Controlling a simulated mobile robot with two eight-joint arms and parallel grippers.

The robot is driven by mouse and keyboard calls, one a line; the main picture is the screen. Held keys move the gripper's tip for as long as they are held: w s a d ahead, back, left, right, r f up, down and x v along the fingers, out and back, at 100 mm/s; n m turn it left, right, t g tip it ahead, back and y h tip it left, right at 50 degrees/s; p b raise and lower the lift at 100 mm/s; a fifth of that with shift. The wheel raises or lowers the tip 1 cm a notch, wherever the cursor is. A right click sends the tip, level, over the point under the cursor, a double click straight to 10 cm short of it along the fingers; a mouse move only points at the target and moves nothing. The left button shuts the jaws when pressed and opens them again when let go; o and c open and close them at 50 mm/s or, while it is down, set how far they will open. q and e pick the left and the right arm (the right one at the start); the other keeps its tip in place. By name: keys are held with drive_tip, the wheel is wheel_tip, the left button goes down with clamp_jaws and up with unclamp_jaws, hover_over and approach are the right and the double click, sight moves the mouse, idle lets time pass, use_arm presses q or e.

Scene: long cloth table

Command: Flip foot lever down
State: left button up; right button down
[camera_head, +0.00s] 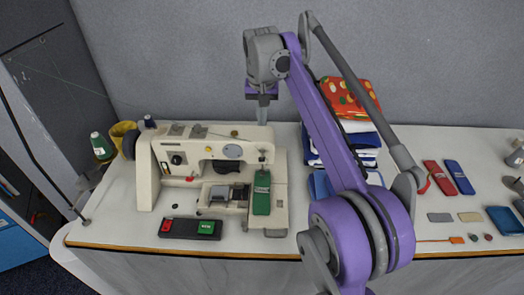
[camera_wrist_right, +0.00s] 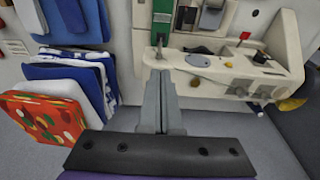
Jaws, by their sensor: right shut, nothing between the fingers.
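A cream sewing machine (camera_head: 222,137) stands on the table, its head end at the right and a green piece (camera_head: 262,192) in front of it. My right gripper (camera_head: 262,115) points down behind the machine's head end, with its tips at or just behind the top edge. In the right wrist view the fingers (camera_wrist_right: 162,75) are together and empty, close to the machine's head (camera_wrist_right: 205,66). A small dark upright part (camera_wrist_right: 159,45) shows just beyond the tips; I cannot tell if it is the foot lever or if they touch. My left gripper is out of view.
Folded cloths (camera_head: 352,98) are stacked right of the machine, partly behind my right arm. A black switch box (camera_head: 190,228) with red and green buttons lies in front. A green thread spool (camera_head: 101,147) and yellow cup (camera_head: 123,133) stand at left. A grey wall closes the back.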

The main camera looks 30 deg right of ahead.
drive_tip(key=b, duration=0.1)
approach(262, 158)
drive_tip(key=f, duration=0.1)
drive_tip(key=w+f, duration=0.1)
drive_tip(key=f, duration=0.1)
drive_tip(key=d+f, duration=0.1)
drive_tip(key=f, duration=0.1)
drive_tip(key=shift+w+f, duration=0.1)
drive_tip(key=shift+w, duration=0.1)
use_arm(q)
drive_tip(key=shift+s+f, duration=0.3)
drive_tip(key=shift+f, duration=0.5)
use_arm(e)
drive_tip(key=shift+s+a+f, duration=0.2)
drive_tip(key=shift+f, duration=0.45)
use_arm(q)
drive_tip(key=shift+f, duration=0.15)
use_arm(e)
drive_tip(key=shift+f, duration=0.1)
